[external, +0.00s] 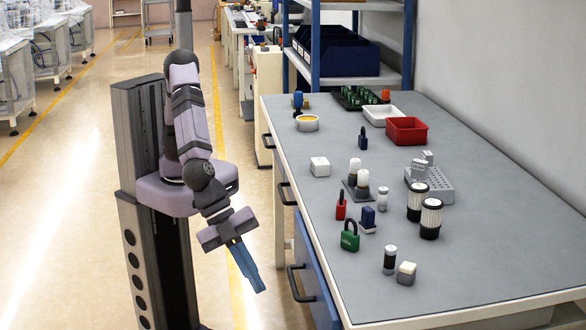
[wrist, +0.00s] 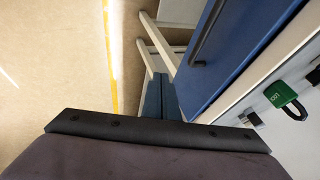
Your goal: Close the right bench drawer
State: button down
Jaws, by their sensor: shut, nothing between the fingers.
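The nearest bench drawer has a blue front (external: 314,262) with a dark bar handle (external: 300,284), on the bench's left side in the external view. In the wrist view the blue front (wrist: 240,45) and its dark handle (wrist: 207,32) fill the upper right. How far the drawer stands out is hard to tell. My gripper (external: 261,287), with blue fingers, points down in the aisle, left of the handle and apart from it. In the wrist view its fingers (wrist: 162,95) lie together, empty, left of the drawer front. My wrist hides the lower part of that view.
The grey bench top (external: 330,235) holds a green padlock (external: 350,236), filter cylinders (external: 431,219), a red bin (external: 406,131) and other small parts. Two more dark handles (external: 286,194) (external: 267,141) show farther along the bench side. The aisle floor (external: 80,210) to the left is clear.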

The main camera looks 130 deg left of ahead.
aim_at(320, 310)
jog(key=w+d+r+n, duration=0.1)
jog(key=w+d+r, duration=0.1)
jog(key=w+r, duration=0.2)
jog(key=shift+y, duration=0.3)
jog(key=shift+w+a+f+p, duration=0.45)
jog(key=shift+w+a+f, duration=0.35)
jog(key=shift+w+f, duration=0.6)
jog(key=shift+w+a+f+p, duration=0.4)
jog(key=shift+w+a+f, duration=0.35)
jog(key=shift+w+f, duration=0.6)
jog(key=shift+w+a+f+p, duration=0.45)
jog(key=shift+w+a+f, duration=0.35)
jog(key=shift+w+f, duration=0.6)
jog(key=shift+s, duration=0.1)
jog(key=shift+w+a+f, duration=0.1)
jog(key=shift+w+a, duration=0.85)
jog(key=shift+s+d, duration=0.1)
